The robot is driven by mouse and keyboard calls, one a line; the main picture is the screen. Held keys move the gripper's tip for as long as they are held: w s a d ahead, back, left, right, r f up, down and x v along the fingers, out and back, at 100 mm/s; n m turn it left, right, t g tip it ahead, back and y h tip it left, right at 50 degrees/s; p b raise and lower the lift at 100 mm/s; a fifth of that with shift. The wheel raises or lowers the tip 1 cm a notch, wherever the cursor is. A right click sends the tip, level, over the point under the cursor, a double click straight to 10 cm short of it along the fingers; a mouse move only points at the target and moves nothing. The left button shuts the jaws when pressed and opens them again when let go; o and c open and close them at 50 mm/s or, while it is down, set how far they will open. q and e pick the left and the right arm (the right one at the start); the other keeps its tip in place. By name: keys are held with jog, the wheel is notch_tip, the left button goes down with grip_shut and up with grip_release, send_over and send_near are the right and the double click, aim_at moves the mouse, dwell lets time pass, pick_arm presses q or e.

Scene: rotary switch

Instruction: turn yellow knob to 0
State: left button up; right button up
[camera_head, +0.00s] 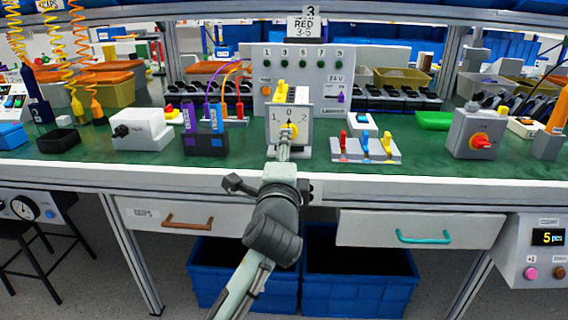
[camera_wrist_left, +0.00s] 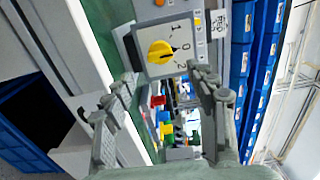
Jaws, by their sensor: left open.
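The yellow knob (camera_head: 291,127) sits on the pale front face of a switch box (camera_head: 306,112) on the bench, marked 1 at left, 0 at top and 2 at right. The knob (camera_wrist_left: 160,52) and the box's dial face (camera_wrist_left: 182,57) also show in the left wrist view, turned sideways. There the knob's ridge seems to point roughly toward the 0; its exact angle is hard to tell. My left gripper (camera_head: 284,147) is in front of the box, just below the knob and hiding its lower part. Its fingers (camera_wrist_left: 160,83) are apart with nothing between them. My right gripper is out of view.
Right of the box stands a base with red, blue and yellow switches (camera_head: 365,151), then a grey box with a red knob (camera_head: 482,141). A purple and blue connector block (camera_head: 206,142) and a white box (camera_head: 142,128) stand left. Green bench surface lies between.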

pick_arm(q)
jog(key=s, duration=0.4)
jog(key=shift+s+a, duration=0.15)
jog(key=shift+s, duration=0.25)
jog(key=s+a+f+n+g+y, duration=0.1)
jog(key=s+a+f+n+g, duration=0.2)
jog(key=f, duration=0.5)
jog(key=s+a+f+n+g+p, duration=0.1)
jog(key=a+f+n+g, duration=0.1)
jog(key=a+f, duration=0.4)
jog(key=s+a+f+n+g+y, duration=0.1)
jog(key=a+f+n+g, duration=0.15)
jog(key=f, duration=0.65)
jog(key=s+a+f+n+g, duration=0.3)
jog(key=s+a+f+n, duration=0.1)
jog(key=s+a+f, duration=0.3)
jog(key=s+a+f+n+g+p, duration=0.1)
jog(key=s+a+f+n+g, duration=0.3)
jog(key=s+a+f, duration=0.3)
jog(key=s+f+n, duration=0.1)
jog(key=s+f, duration=0.3)
jog(key=s, duration=0.4)
jog(key=shift+s+a+f, duration=0.15)
jog(key=shift+s+f, duration=0.15)
jog(key=shift+s, duration=0.1)
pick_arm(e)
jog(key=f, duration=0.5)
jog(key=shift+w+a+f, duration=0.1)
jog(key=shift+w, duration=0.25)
